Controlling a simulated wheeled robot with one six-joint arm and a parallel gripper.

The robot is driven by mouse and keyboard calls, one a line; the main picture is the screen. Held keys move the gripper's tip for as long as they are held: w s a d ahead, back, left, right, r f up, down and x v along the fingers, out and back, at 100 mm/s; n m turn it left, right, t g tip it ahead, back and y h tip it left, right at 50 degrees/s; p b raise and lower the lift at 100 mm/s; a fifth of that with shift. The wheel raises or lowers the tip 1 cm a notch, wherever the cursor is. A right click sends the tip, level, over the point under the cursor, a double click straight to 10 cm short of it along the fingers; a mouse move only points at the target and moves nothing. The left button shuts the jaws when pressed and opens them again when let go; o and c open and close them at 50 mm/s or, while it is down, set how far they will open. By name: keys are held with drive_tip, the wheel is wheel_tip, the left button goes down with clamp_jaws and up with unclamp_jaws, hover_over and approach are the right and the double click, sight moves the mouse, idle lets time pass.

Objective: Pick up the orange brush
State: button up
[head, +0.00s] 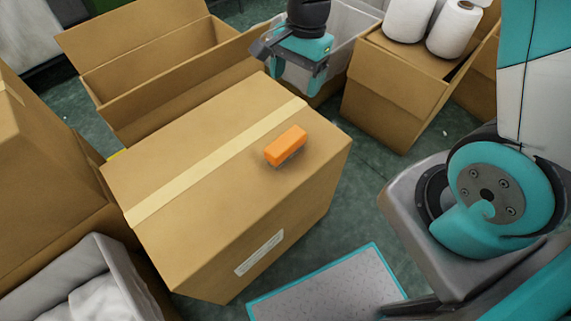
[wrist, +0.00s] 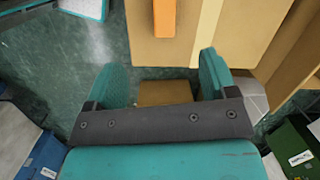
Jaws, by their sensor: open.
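The orange brush (head: 286,146) is a small orange block lying on top of a closed cardboard box (head: 200,215), to the right of the box's pale tape strip. In the wrist view the orange brush (wrist: 165,17) shows at the top edge, partly cut off, on the box top (wrist: 180,50). My gripper (head: 300,88) is at the far side of the box in the head view, above and beyond the brush. In the wrist view my gripper (wrist: 162,80) has its two teal fingers spread apart with nothing between them.
An open empty cardboard box (head: 150,70) stands behind on the left. A box with white rolls (head: 453,30) is at the back right. A grey bin with white contents (head: 75,285) is at the front left. Green floor (head: 330,225) shows right of the box.

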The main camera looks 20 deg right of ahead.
drive_tip(key=m+b, duration=0.1)
drive_tip(key=m, duration=0.1)
approach(286, 140)
drive_tip(key=f, duration=0.1)
drive_tip(key=f+b, duration=0.1)
drive_tip(key=f, duration=0.3)
drive_tip(key=shift+s+a, duration=0.25)
drive_tip(key=shift+s, duration=0.15)
drive_tip(key=shift+a+f+b, duration=0.2)
drive_tip(key=shift+a+f, duration=0.05)
drive_tip(key=shift+f, duration=0.7)
drive_tip(key=shift+a+f+b, duration=0.25)
drive_tip(key=shift+f, duration=0.7)
drive_tip(key=shift+a+f+b, duration=0.2)
drive_tip(key=shift+f, duration=0.75)
drive_tip(key=c, duration=1)
